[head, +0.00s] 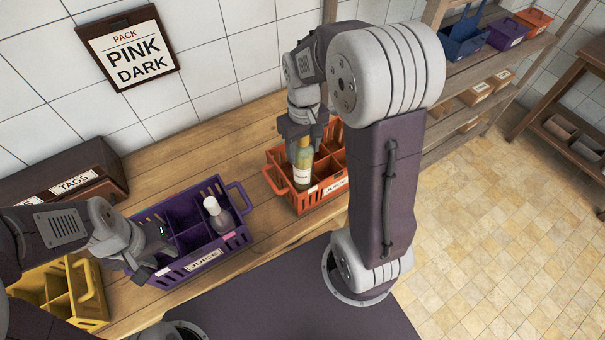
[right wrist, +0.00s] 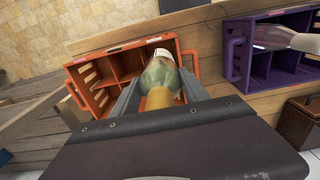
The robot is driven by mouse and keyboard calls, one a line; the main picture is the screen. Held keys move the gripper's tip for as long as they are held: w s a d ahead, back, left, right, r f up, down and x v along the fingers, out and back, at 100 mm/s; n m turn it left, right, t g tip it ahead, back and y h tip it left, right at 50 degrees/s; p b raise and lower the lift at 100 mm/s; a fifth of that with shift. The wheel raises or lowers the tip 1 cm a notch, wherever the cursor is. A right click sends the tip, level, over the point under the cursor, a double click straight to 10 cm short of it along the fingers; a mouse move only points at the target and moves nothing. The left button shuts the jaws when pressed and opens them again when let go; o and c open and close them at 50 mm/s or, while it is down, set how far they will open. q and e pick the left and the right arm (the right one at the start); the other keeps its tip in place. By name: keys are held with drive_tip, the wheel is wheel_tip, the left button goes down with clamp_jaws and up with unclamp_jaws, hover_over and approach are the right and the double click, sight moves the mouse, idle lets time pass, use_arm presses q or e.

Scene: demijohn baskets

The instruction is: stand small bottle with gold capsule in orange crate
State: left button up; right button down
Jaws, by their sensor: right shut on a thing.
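The small bottle with gold capsule (head: 303,166) has yellow-green glass and a pale label. My right gripper (head: 304,138) is shut on its neck and holds it roughly upright. The bottle is at the left part of the orange crate (head: 306,203), over or partly inside a compartment; I cannot tell whether its base touches the floor. In the right wrist view the bottle (right wrist: 160,72) lies between the fingers, with the orange crate (right wrist: 187,57) beyond it. My left gripper (head: 154,256) is at the left end of the purple crate; its jaw opening is unclear.
The purple crate (head: 203,261), labelled JUICE, holds a clear bottle with a pale cap (head: 217,214). A yellow crate (head: 75,300) stands at the lower left. A wall sign (head: 130,47) reads PACK PINK DARK. Bare wood (head: 262,216) separates the purple and orange crates.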

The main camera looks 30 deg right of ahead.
sight(303, 170)
use_arm(q)
drive_tip(key=shift+w+d, duration=0.2)
drive_tip(key=shift+w, duration=0.2)
use_arm(e)
drive_tip(key=f, duration=0.6)
drive_tip(key=shift+w+d, duration=0.1)
drive_tip(key=shift+d, duration=0.1)
use_arm(q)
drive_tip(key=shift+s+a+r, duration=0.1)
drive_tip(key=shift+s, duration=0.15)
use_arm(e)
wheel_tip(303, 170, down, 3)
drive_tip(key=shift+a+f, duration=0.1)
drive_tip(key=shift+f, duration=0.1)
use_arm(q)
drive_tip(key=shift+w, duration=0.15)
use_arm(e)
drive_tip(key=shift+w+f, duration=0.3)
drive_tip(key=shift+s+f, duration=0.1)
drive_tip(key=shift+s, duration=0.2)
drive_tip(key=c, duration=0.7)
unclamp_jaws()
drive_tip(key=shift+o, duration=0.6)
drive_tip(key=shift+w, duration=0.1)
